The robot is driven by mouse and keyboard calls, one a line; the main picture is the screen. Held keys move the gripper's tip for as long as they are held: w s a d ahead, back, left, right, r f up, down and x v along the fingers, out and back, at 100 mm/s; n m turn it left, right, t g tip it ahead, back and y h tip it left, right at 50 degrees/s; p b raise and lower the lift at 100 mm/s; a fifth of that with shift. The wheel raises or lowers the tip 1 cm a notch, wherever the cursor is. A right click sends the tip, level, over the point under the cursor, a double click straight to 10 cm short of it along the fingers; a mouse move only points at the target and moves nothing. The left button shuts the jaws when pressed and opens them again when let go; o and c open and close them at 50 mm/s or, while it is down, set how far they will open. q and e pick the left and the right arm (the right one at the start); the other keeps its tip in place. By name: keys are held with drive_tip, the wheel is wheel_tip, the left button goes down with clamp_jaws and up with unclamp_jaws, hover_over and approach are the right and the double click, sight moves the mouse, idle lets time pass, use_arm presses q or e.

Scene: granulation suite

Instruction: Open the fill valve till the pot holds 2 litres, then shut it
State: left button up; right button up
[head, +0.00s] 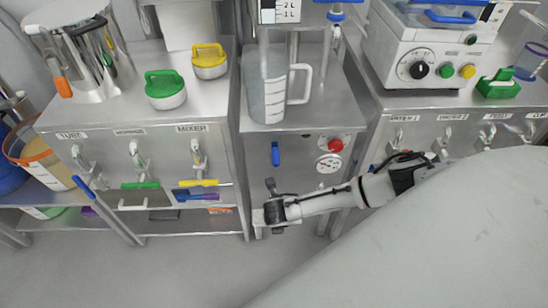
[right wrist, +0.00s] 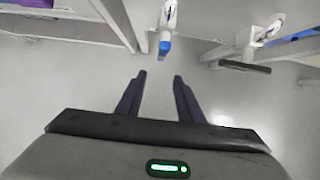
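A clear jug-like pot (head: 266,95) with graduation marks and a white handle stands upright on the middle steel bench. I cannot tell its liquid level. Above it a white scale (head: 281,12) reads 2L and 1L. A blue lever (head: 275,153) hangs vertically on the bench's front panel, beside a red knob (head: 335,145) and a round dial (head: 328,163). I cannot tell which part is the fill valve. My right gripper (head: 268,206) is below that panel, apart from the lever. In the right wrist view its fingers (right wrist: 160,82) are spread and empty. My left gripper is out of view.
The left bench (head: 112,100) holds a green-handled weight (head: 165,90) and a yellow-handled one (head: 210,62). The right bench carries a white instrument (head: 425,60) and a green block (head: 498,84). Hooks line both side panels. The floor in front is clear.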

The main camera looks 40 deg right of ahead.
drive_tip(key=w+d, duration=0.1)
drive_tip(key=w+f+b, duration=0.1)
drive_tip(key=w, duration=0.1)
drive_tip(key=w+d, duration=0.1)
drive_tip(key=shift+w+d+f+b, duration=0.3)
drive_tip(key=shift+d+f+b, duration=0.05)
drive_tip(key=shift+f+b, duration=0.05)
drive_tip(key=shift+w+d+f, duration=0.15)
drive_tip(key=shift+w+f, duration=0.05)
drive_tip(key=shift+f, duration=0.3)
clamp_jaws()
